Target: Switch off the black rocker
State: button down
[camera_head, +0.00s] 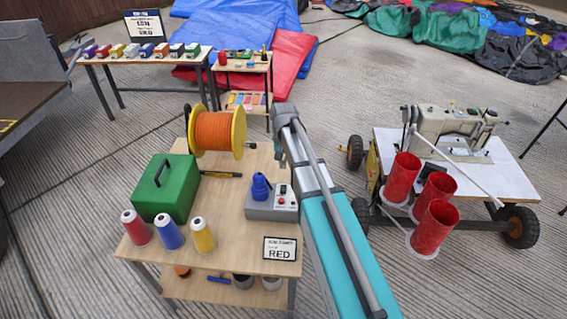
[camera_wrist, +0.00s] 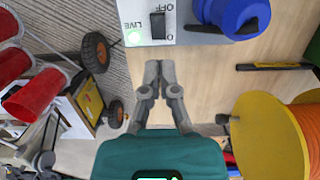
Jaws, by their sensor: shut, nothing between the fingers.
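The black rocker (camera_wrist: 157,25) sits on the pale top face of a grey control box (camera_wrist: 180,36) in the wrist view, beside the printed words OFF and LIVE. In the head view the grey box (camera_head: 262,212) stands on the wooden table, with the small rocker (camera_head: 283,189) and a red button (camera_head: 281,201). A blue plug or connector (camera_head: 261,188) is on the box's left. My gripper's fingertips are hard to make out there.
An orange cable reel (camera_head: 214,131) and a green case (camera_head: 166,187) stand to the left, with several thread cones in front. A sewing-machine cart (camera_head: 510,178) with red cups is at right.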

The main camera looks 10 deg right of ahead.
aim_at(282, 189)
jog(key=shift+s+a+f+b, duration=0.1)
jog(key=shift+s+f+b, duration=0.1)
jog(key=shift+f+b, duration=1.35)
jog(key=shift+s+a+f+b, duration=0.1)
jog(key=shift+s+f+b, duration=0.15)
jog(key=shift+f+b, duration=1.3)
jog(key=shift+s+f+b, duration=0.2)
jog(key=shift+f+b, duration=1.2)
jog(key=shift+f, duration=0.25)
